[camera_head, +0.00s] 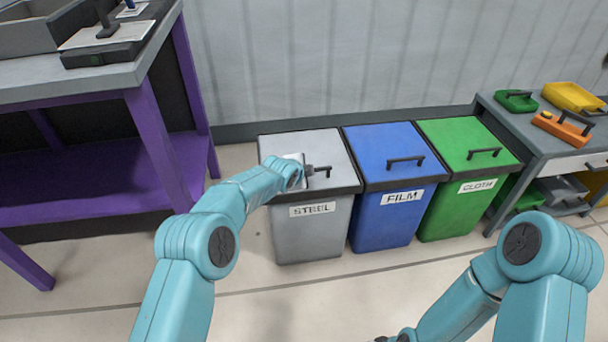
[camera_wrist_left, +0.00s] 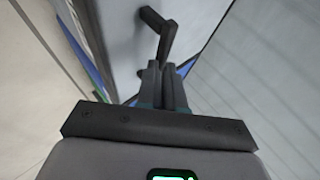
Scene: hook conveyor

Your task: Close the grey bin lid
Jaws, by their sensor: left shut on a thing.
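The grey bin (camera_head: 312,232) is labelled STEEL and stands leftmost of three bins. Its grey lid (camera_head: 318,146) lies flat across the top, level with the lids beside it. A black bar handle (camera_head: 322,169) stands on the lid; it also shows in the left wrist view (camera_wrist_left: 160,32). My left gripper (camera_head: 310,171) is at this handle, partly hidden by my wrist. In the left wrist view its fingers (camera_wrist_left: 164,72) are close together with the handle's end at their tips, shut on it. My right arm is at lower right; its gripper is out of frame.
A blue FILM bin (camera_head: 385,220) and a green CLOTH bin (camera_head: 452,212) stand to the right with lids down. A purple-framed workbench (camera_head: 160,140) is at left. A grey table (camera_head: 520,130) with coloured trays is at right. The floor in front is clear.

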